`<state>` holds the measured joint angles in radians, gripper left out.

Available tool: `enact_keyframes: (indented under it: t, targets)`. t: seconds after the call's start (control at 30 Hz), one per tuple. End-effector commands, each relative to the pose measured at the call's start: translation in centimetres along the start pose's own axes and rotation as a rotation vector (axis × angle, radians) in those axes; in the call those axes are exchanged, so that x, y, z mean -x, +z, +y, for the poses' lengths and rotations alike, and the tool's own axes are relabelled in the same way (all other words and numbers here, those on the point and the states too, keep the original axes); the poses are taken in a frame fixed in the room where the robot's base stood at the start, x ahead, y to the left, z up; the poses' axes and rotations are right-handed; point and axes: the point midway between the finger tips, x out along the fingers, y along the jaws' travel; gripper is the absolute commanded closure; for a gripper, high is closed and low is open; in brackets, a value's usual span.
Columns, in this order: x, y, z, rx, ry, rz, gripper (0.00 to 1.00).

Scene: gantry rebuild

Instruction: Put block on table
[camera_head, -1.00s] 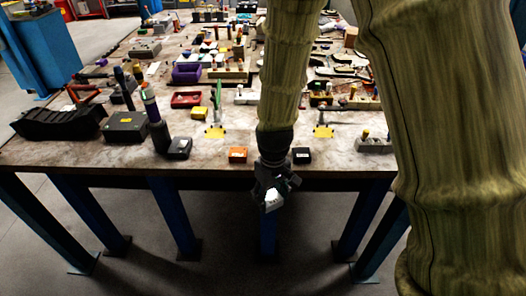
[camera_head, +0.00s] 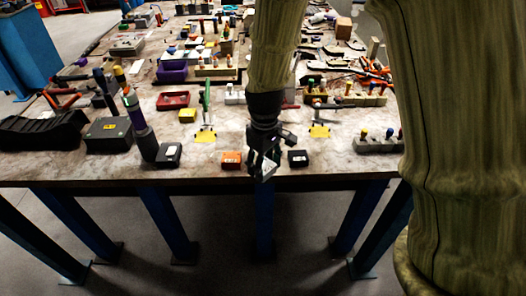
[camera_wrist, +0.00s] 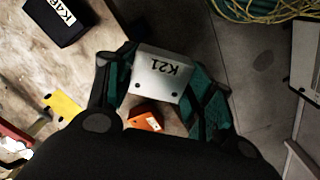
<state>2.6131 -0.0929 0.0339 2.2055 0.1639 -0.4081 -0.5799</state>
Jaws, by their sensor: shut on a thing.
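My gripper (camera_head: 265,165) is at the front edge of the table (camera_head: 205,150). It is shut on a white block (camera_head: 268,169). The table top also shows in the wrist view (camera_wrist: 60,62), below and to the left of the block. In the head view the block appears over the front edge; I cannot tell its exact height.
An orange block (camera_head: 231,160) lies just left of my gripper, and a black block (camera_head: 298,158), labelled in the wrist view, just right. Another dark block (camera_head: 169,155) lies farther left. Tools and boxes crowd farther back.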

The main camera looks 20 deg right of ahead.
Motion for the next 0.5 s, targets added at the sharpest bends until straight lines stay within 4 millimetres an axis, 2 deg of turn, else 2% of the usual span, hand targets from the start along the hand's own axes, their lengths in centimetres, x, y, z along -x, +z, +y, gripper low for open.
enact_keyframes:
  t: [0.3,0.5]
  targets:
    - [-0.4,-4.4,4.5,-0.001,0.001,0.001,0.78]
    - [-0.7,-5.8,5.9,-0.001,0.0,0.0,0.78]
